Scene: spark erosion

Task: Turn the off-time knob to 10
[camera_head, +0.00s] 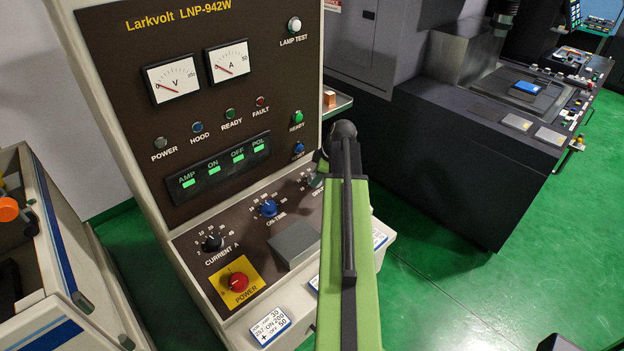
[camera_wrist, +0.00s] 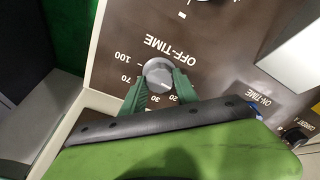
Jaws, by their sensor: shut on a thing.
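The off-time knob (camera_wrist: 158,72) is a round grey knob on the dark brown panel, under an upside-down OFF-TIME label in the wrist view. Scale numbers 100, 70, 30 and 20 show around it, partly covered by my fingers. My gripper (camera_wrist: 158,86) is shut on the knob, with one green finger on each side. I cannot make out which number the knob points to. In the head view my green arm covers most of the off-time dial, and my gripper (camera_head: 320,170) shows only in part beside it.
The blue on-time knob (camera_head: 268,207) and the black current knob (camera_head: 212,243) are left of my arm. A grey block (camera_head: 295,243) and the red power switch (camera_head: 238,281) are below them. A small card (camera_head: 269,326) lies on the front ledge.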

